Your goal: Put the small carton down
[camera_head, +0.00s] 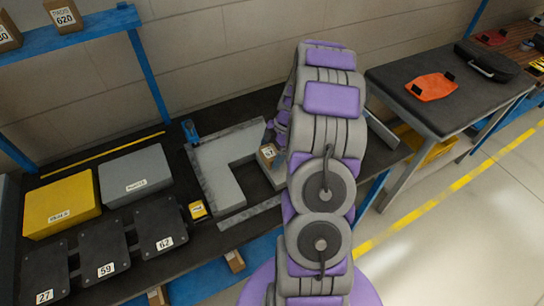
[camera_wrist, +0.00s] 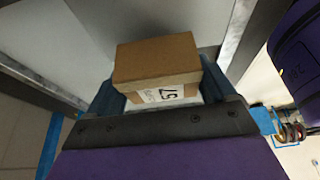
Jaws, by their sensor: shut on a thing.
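The small carton (camera_wrist: 157,62) is a brown box with a white label that reads 57 or similar. In the wrist view it sits between the two fingers of my gripper (camera_wrist: 160,92), which is shut on it. In the head view the carton (camera_head: 268,153) shows just left of my arm, over the grey fixture on the dark bench. My arm hides most of the gripper there. I cannot tell whether the carton touches the surface below it.
The grey U-shaped fixture (camera_head: 213,163) lies on the bench. To its left are a yellow box (camera_head: 61,205), a grey box (camera_head: 135,177) and black plates labelled 27, 59 and 62 (camera_head: 158,227). A second table (camera_head: 420,75) holds an orange piece (camera_head: 432,87) and a black case (camera_head: 487,61).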

